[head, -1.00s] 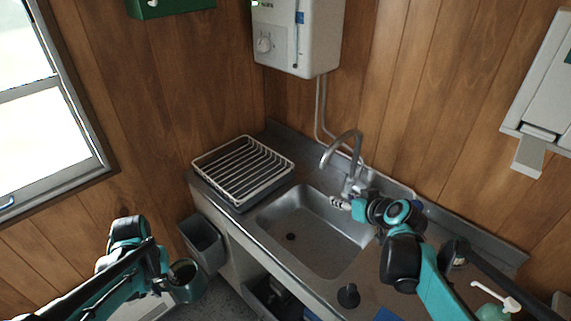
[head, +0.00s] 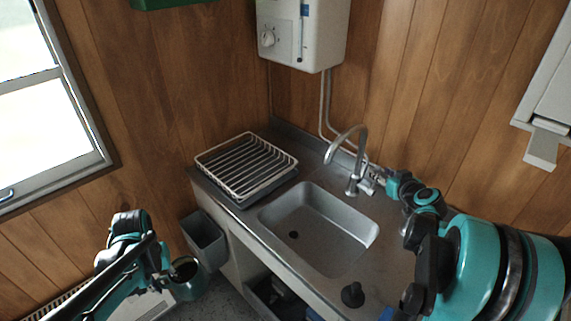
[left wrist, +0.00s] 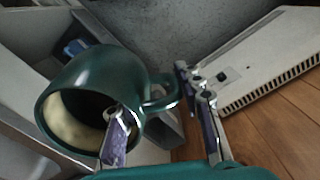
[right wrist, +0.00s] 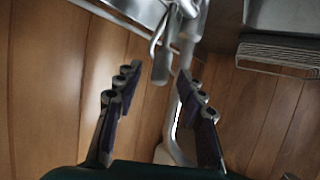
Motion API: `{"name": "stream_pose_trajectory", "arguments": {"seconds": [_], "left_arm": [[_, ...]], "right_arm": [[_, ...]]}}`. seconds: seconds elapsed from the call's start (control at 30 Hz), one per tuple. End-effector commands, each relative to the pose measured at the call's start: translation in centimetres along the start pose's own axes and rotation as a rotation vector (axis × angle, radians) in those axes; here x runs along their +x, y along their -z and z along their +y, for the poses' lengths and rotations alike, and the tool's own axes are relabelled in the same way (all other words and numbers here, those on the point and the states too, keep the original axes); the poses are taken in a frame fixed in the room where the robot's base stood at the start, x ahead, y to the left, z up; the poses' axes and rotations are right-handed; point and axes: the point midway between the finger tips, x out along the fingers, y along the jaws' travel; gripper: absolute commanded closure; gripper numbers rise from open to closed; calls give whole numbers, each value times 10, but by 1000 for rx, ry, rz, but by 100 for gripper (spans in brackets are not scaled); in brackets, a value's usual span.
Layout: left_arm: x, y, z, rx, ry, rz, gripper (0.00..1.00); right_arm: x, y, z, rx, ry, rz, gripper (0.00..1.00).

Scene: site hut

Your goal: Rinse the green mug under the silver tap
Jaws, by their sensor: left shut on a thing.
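The green mug (head: 190,289) is held low at the left, beside the sink unit and away from the sink. My left gripper (head: 164,281) is shut on it; in the left wrist view one finger is inside the mug (left wrist: 120,75) and the other is outside by the handle. The silver tap (head: 363,150) stands behind the basin with its spout curving over the basin; no water shows from it. My right gripper (head: 380,177) is at the right of the tap's base. In the right wrist view the right gripper (right wrist: 157,76) is open, with a metal tap part (right wrist: 161,62) between its fingertips.
The sink basin (head: 330,236) is empty. A wire dish rack (head: 245,166) stands left of it, and a grey bin (head: 203,238) is fixed at the unit's left end. A black plug (head: 352,294) lies on the front right. A water heater (head: 318,40) hangs above.

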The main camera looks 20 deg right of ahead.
Motion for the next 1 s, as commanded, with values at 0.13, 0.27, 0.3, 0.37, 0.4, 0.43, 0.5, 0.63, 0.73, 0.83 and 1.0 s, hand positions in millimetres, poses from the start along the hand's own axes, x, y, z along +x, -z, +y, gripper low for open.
{"name": "stream_pose_trajectory", "arguments": {"seconds": [0.13,0.27,0.3,0.37,0.4,0.43,0.5,0.63,0.73,0.83,1.0], "left_arm": [[9,0,0,0,0,0,100],[11,0,0,0,0,0,100],[11,0,0,0,0,0,100],[12,0,0,0,0,0,100],[11,0,0,0,0,0,100],[11,0,0,0,0,0,100],[11,0,0,0,0,0,100],[11,0,0,0,0,0,100],[11,0,0,0,0,0,100],[11,0,0,0,0,0,100],[15,0,0,0,0,0,100]], "right_arm": [[22,-1,0,-1,1,0,60],[32,0,-1,-1,1,0,60],[34,0,-1,-1,1,0,60],[35,0,-1,-1,1,0,60],[35,0,-1,-1,0,0,60],[36,0,-1,-1,0,0,60],[35,1,0,0,0,0,60],[35,1,0,0,0,0,68],[35,1,0,0,0,0,95],[35,0,0,0,0,0,100],[34,-2,-4,-23,-8,19,100]]}}
